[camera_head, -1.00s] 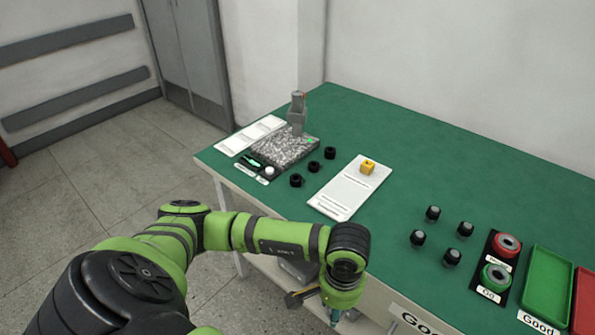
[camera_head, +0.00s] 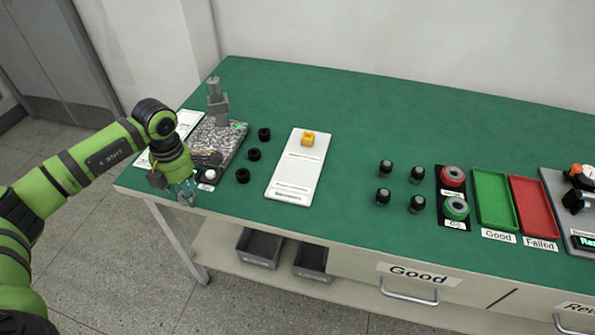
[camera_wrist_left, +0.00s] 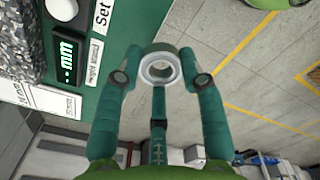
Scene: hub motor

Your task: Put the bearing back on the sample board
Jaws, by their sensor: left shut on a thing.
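My left gripper (camera_head: 187,196) is at the front left corner of the green table. In the left wrist view, its fingers (camera_wrist_left: 160,78) are shut on the bearing, a silver ring (camera_wrist_left: 147,71), with the table's edge and the floor behind it. I cannot make out the bearing in the head view. Another white board (camera_head: 187,118) lies at the table's left edge, partly hidden by my left arm. I cannot tell which is the sample board. My right gripper is out of view.
A measuring stand (camera_head: 217,105) on a speckled base stands just behind the gripper; its display (camera_wrist_left: 68,62) is close in the left wrist view. Black rings (camera_head: 254,154) lie beside it. Dark pegs, gauges, a green tray (camera_head: 494,200) and a red tray (camera_head: 535,207) are farther right.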

